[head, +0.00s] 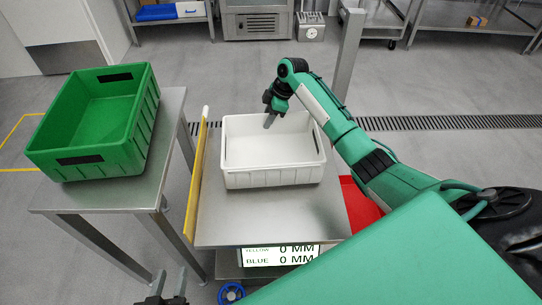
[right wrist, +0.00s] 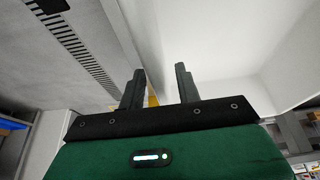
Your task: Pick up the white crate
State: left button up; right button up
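The white crate (head: 273,178) is empty and stands upright on a metal table in the head view. My right gripper (head: 269,112) is at the crate's far wall, pointing down. In the right wrist view, my right gripper (right wrist: 160,88) has its fingers apart, with the crate's wall between them and the white crate's inside (right wrist: 215,50) to the right. A gap shows between fingers and wall; contact is unclear. My left gripper (head: 169,284) is low at the bottom edge of the head view, fingers apart and empty, away from the crate.
A green crate (head: 105,150) stands on a side table (head: 165,150) at the left. A yellow-edged panel (head: 196,170) rises beside the white crate. A metal post (head: 349,50) stands behind, and a red item (head: 358,205) lies right of the table. The table's front is bare.

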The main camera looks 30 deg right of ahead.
jog(key=shift+x, duration=0.8)
grip_shut()
jog(key=shift+r, duration=0.1)
jog(key=shift+r, duration=0.15)
